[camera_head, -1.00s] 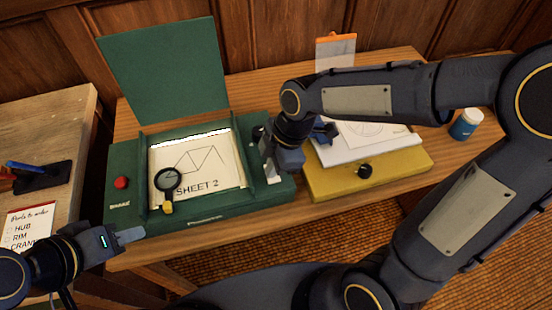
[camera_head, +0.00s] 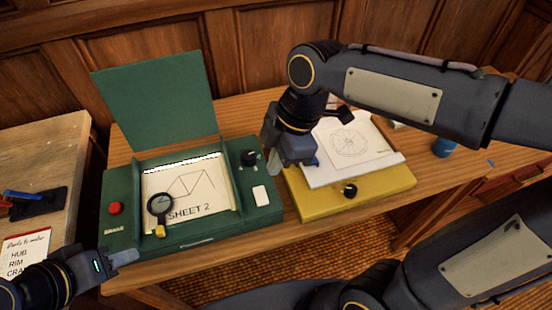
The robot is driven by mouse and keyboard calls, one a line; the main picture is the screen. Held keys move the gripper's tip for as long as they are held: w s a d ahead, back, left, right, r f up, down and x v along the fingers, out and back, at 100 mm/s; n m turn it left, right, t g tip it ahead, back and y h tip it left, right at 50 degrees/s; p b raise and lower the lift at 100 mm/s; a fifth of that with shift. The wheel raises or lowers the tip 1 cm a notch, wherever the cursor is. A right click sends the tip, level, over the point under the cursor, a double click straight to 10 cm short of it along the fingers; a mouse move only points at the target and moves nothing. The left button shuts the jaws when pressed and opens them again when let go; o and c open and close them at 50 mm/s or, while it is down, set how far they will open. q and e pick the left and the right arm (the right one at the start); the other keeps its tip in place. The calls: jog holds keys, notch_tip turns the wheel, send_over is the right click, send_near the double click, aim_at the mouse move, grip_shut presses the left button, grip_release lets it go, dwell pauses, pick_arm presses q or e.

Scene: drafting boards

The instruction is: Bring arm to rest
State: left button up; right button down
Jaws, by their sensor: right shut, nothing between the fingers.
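My right arm reaches in from the right, and its gripper (camera_head: 292,165) points down between the green drafting box and the yellow board. The right gripper is shut and holds nothing; its tips are close to the left edge of the white sheets, and I cannot tell if they touch. My left gripper (camera_head: 122,258) is at the lower left, by the front left corner of the green box (camera_head: 130,242). Its fingers look close together, but I cannot tell whether they are open or shut.
The green box has a raised lid (camera_head: 155,95), a red button (camera_head: 115,208), a black knob (camera_head: 249,157) and a magnifier (camera_head: 159,203) on its sheet. The yellow board (camera_head: 380,190) bears white sheets (camera_head: 352,142). A blue jar (camera_head: 444,147) stands at right.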

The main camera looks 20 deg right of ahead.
dwell(0.4)
jog(key=s+d+f+m+t, duration=0.4)
jog(key=s+d+m, duration=0.6)
jog(key=m, duration=1)
jog(key=shift+t, duration=0.7)
